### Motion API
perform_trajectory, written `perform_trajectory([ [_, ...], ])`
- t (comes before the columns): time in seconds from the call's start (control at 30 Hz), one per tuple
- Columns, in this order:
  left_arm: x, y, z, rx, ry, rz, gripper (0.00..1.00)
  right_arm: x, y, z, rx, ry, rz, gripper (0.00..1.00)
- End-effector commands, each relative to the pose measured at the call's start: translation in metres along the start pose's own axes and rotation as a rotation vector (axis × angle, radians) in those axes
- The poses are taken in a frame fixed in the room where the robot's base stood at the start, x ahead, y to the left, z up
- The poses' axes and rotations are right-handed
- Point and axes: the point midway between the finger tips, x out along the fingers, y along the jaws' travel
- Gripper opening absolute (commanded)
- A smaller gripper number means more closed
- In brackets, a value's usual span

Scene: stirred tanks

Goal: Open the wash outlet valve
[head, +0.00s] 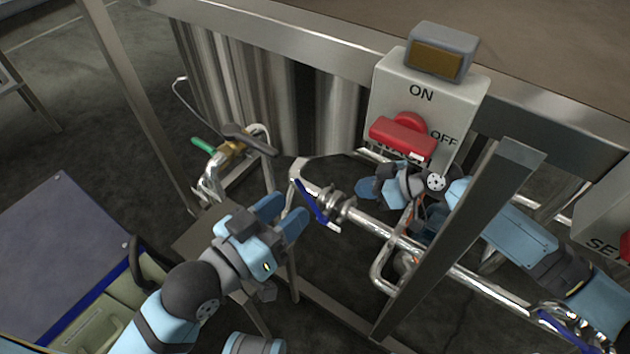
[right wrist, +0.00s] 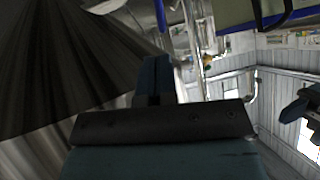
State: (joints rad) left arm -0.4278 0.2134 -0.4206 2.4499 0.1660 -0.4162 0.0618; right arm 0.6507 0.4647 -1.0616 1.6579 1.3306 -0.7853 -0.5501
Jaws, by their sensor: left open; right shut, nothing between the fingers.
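A valve with a long blue lever (head: 311,202) sits on the steel pipe (head: 385,228) below the control box; the lever lies slanted across the pipe's end. I cannot read a label on it. My left gripper (head: 284,212) is open just left of the blue lever, with a small apparent gap and nothing between its fingers. My right gripper (head: 367,188) is shut and empty, right of the lever and under the box. Its closed fingers also show in the right wrist view (right wrist: 157,80).
A grey box (head: 388,95) with a red knob (head: 405,135) carries ON and OFF marks; its lower label is partly hidden. A green-handled valve (head: 204,146) is at left. Another blue lever (head: 560,328) is at lower right. A steel post (head: 470,225) crosses before my right arm.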

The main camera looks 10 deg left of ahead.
Motion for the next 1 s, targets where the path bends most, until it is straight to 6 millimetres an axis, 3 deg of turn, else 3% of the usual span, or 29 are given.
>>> perform_trajectory([
  [0.27,0.001,-0.002,0.013,0.0,-0.033,0.004,0.43,0.022,0.001,0.002,0.0,0.002,0.001,0.0],
  [0.53,0.002,-0.008,0.038,0.024,-0.101,0.015,0.43,0.081,0.001,0.003,-0.001,0.001,0.001,0.0],
  [0.8,0.009,-0.019,0.033,0.151,-0.029,0.018,0.43,0.127,0.001,0.002,-0.001,0.002,0.002,0.0],
  [1.0,0.01,-0.022,0.029,0.198,-0.006,0.018,0.43,0.139,0.001,0.001,0.0,0.001,0.001,0.0],
])
